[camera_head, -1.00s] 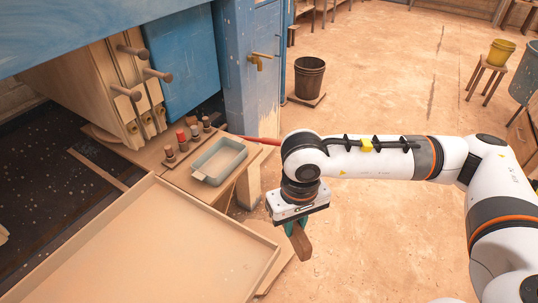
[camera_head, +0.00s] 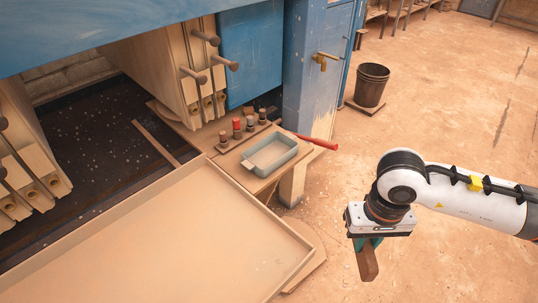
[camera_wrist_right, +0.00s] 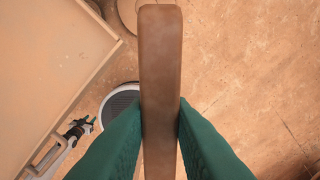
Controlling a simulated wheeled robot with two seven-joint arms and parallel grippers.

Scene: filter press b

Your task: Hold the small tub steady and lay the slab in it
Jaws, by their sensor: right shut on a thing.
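The small tub (camera_head: 270,153) is a grey-green rectangular tray with a handle tab at its near left end. It sits upright and looks empty on a small wooden shelf beside the press. My right gripper (camera_head: 367,246) is out over the floor, to the right of and nearer than the tub, well apart from it. Its green fingers are shut on the slab (camera_head: 368,264), a brown block that hangs below them. In the right wrist view the slab (camera_wrist_right: 161,60) stands lengthwise between both fingers (camera_wrist_right: 160,135). My left gripper is not in the head view.
A large shallow wooden tray (camera_head: 150,240) fills the front left. Several small capped bottles (camera_head: 237,127) stand in a rack behind the tub, and a red handle (camera_head: 318,141) sticks out at its right. A dark bucket (camera_head: 371,84) stands farther back. The floor at right is clear.

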